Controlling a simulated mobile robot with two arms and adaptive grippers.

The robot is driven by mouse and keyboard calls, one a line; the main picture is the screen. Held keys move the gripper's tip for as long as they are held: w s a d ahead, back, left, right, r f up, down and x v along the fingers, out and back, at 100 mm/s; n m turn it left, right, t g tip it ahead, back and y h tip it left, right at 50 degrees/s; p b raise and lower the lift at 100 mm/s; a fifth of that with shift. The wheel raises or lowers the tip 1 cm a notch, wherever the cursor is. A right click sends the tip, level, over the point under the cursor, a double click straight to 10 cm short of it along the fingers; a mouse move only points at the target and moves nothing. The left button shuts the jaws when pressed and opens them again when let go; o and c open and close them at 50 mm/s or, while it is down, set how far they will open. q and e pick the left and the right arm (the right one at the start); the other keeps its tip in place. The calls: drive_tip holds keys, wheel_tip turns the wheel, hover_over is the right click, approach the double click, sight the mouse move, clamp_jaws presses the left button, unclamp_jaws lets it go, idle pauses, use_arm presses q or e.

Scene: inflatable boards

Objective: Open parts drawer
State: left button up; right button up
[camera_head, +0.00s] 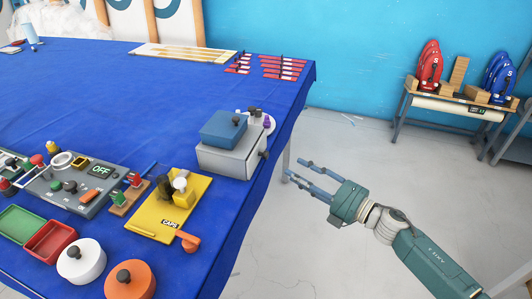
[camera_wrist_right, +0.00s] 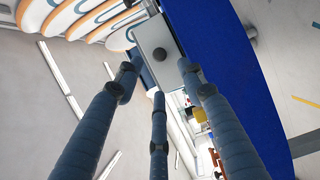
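The parts drawer is a light grey box (camera_head: 232,157) on the right edge of the blue table. Its dark knob (camera_head: 265,154) sticks out on the side facing my right gripper. No gap shows around its front. In the right wrist view, the grey front (camera_wrist_right: 152,38) and knob (camera_wrist_right: 160,53) appear beyond my fingers. My right gripper (camera_head: 298,170) is open and empty, off the table edge, to the right of the knob and apart from it. Its three fingers are spread in the wrist view (camera_wrist_right: 158,78). My left gripper is not in view.
A blue box (camera_head: 224,128) sits on the drawer unit, with small knobbed items (camera_head: 262,120) behind. A yellow board (camera_head: 170,208), a grey control panel (camera_head: 75,187) and round lidded pots (camera_head: 82,262) occupy the near table. A wooden bench (camera_head: 455,102) stands back right. Floor beside the table is open.

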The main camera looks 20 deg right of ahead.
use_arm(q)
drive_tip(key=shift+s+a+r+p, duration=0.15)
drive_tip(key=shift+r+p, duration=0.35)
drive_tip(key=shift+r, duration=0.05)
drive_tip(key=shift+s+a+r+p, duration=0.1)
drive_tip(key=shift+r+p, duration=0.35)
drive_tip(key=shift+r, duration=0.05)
use_arm(e)
drive_tip(key=x, duration=0.9)
drive_tip(key=shift+w+a, duration=0.25)
drive_tip(key=shift+a, duration=0.1)
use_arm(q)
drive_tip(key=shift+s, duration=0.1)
use_arm(e)
clamp_jaws()
